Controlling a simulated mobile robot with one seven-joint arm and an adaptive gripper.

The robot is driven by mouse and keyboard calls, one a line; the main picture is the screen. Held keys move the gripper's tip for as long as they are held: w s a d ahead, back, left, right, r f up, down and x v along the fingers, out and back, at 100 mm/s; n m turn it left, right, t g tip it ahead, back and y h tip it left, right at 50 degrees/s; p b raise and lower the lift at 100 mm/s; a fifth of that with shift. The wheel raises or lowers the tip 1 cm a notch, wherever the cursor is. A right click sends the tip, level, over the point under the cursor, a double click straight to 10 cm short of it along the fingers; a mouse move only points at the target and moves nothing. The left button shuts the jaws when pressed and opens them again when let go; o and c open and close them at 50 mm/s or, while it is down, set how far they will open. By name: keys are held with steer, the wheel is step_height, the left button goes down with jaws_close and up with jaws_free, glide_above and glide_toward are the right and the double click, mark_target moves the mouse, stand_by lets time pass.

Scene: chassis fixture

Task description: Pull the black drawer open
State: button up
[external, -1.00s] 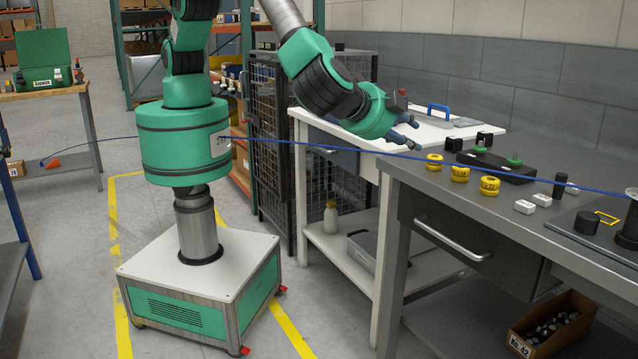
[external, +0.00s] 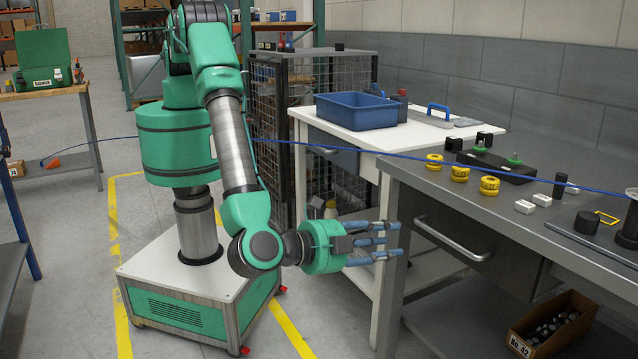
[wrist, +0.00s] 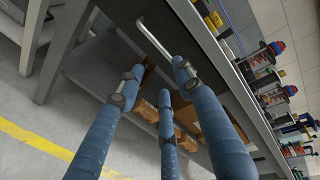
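The black drawer (external: 490,262) is set into the front of the grey workbench and looks shut. Its silver bar handle (external: 450,238) runs along its front. My gripper (external: 390,242) has three blue fingers, spread and empty. In the external view it is left of the handle, at about the same height, with its fingers pointing right. In the wrist view the fingers of my gripper (wrist: 158,78) reach up toward the handle (wrist: 158,42). No finger visibly touches it. Part of the drawer front is hidden behind a finger there.
The bench leg (external: 393,285) stands close to my fingers. A white table (external: 400,138) with a blue drawer (external: 333,152) and a blue bin (external: 356,111) adjoins the bench. A cardboard box (external: 550,325) sits below.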

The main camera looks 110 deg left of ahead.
stand_by(0.3)
steer(key=b+x, duration=0.1)
steer(key=x, duration=1.2)
steer(key=shift+w+a, duration=0.25)
steer(key=shift+a, duration=0.1)
steer(key=shift+c, duration=0.5)
jaws_close()
